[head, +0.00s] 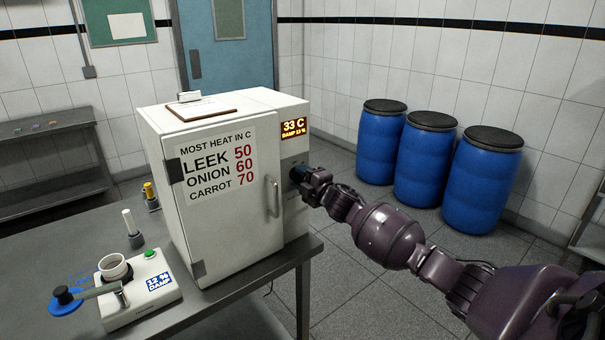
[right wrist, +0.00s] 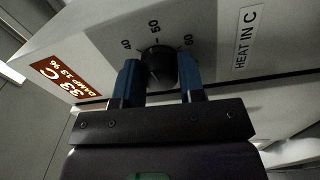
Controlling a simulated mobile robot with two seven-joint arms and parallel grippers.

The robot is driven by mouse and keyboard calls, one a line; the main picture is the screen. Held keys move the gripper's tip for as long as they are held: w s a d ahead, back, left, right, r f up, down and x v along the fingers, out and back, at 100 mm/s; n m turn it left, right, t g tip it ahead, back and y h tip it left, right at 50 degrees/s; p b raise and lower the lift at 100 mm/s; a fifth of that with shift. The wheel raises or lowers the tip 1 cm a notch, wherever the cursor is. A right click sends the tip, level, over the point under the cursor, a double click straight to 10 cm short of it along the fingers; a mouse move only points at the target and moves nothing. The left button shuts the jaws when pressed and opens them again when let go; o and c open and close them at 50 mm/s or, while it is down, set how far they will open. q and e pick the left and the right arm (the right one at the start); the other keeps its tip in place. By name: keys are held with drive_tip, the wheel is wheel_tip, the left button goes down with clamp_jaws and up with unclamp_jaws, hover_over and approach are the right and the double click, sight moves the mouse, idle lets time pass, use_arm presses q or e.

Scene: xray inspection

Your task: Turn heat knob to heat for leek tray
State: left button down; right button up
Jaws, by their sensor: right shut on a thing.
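The heat knob (right wrist: 158,66) is a round black dial on the cabinet's side panel, with 40, 50 and 60 marked around it and a "HEAT IN C" label (right wrist: 248,38) beside it. My right gripper (right wrist: 160,82) has its two blue fingers closed on either side of the knob. I cannot clearly tell where the knob points. In the head view my right gripper (head: 304,178) is at the panel and hides the knob. The white cabinet (head: 220,250) has a door sign (head: 217,167) reading leek 50, onion 60, carrot 70. My left gripper is not in view.
A damp meter (head: 140,290) reading 12 % stands on the grey table (head: 50,255), left of the cabinet. Blue barrels (head: 425,165) stand by the wall. The floor right of the table is clear beneath my arm.

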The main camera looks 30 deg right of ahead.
drive_tip(key=shift+m+p, duration=0.7)
drive_tip(key=shift+m, duration=1.1)
drive_tip(key=o, duration=0.9)
drive_tip(key=shift+s, duration=0.1)
drive_tip(key=s, duration=1)
drive_tip(key=shift+s+d+f+b, duration=0.3)
drive_tip(key=shift+d+b, duration=0.05)
drive_tip(key=shift+b, duration=0.05)
